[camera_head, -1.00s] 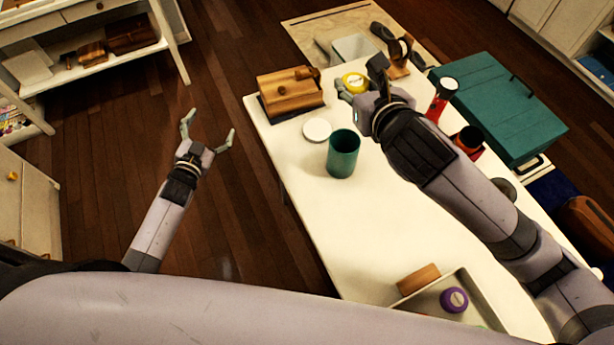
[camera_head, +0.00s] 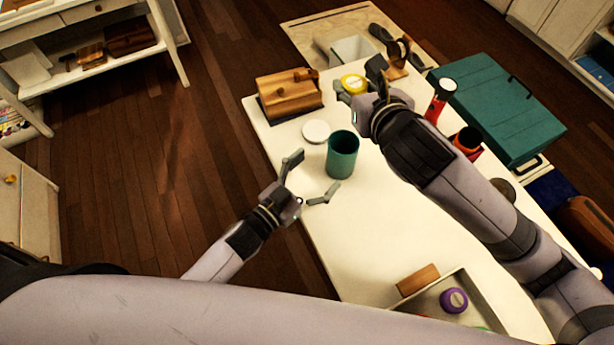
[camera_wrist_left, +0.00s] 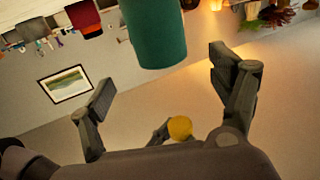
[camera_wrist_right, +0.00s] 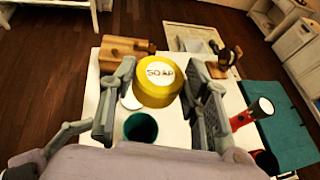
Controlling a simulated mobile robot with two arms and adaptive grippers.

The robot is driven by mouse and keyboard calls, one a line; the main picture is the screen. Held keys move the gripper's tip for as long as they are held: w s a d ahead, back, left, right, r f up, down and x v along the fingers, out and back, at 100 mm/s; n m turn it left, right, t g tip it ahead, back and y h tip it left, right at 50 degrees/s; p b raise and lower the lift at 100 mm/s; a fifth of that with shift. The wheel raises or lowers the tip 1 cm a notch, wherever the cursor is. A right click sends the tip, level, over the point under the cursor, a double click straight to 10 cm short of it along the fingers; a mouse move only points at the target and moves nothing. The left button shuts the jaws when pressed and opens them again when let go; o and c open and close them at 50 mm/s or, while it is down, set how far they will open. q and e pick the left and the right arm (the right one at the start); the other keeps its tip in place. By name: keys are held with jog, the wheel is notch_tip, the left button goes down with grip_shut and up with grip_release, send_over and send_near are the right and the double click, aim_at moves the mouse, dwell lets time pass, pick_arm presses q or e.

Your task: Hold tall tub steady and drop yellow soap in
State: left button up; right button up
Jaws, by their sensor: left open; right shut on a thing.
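The tall tub (camera_head: 342,156) is a dark green open cylinder standing upright on the white table. It also shows in the left wrist view (camera_wrist_left: 154,32) and in the right wrist view (camera_wrist_right: 141,127). My left gripper (camera_head: 312,178) is open, at the table's left edge, with its fingers pointing at the tub and apart from it. My right gripper (camera_head: 364,84) is shut on the yellow soap (camera_head: 353,83), a round yellow piece with a white label reading SOAP (camera_wrist_right: 157,82). It holds the soap above the table, beyond the tub and not over its mouth.
A white round lid (camera_head: 316,131) lies beside the tub. A wooden box (camera_head: 289,93) stands at the table's far left corner. A red torch (camera_head: 440,100) and a red cup (camera_head: 467,141) stand right. A tray (camera_head: 480,307) with a purple-lidded item lies near.

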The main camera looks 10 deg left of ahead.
aim_at(333, 156)
pick_arm(q)
jog(key=x, duration=0.9)
jog(key=c, duration=1.3)
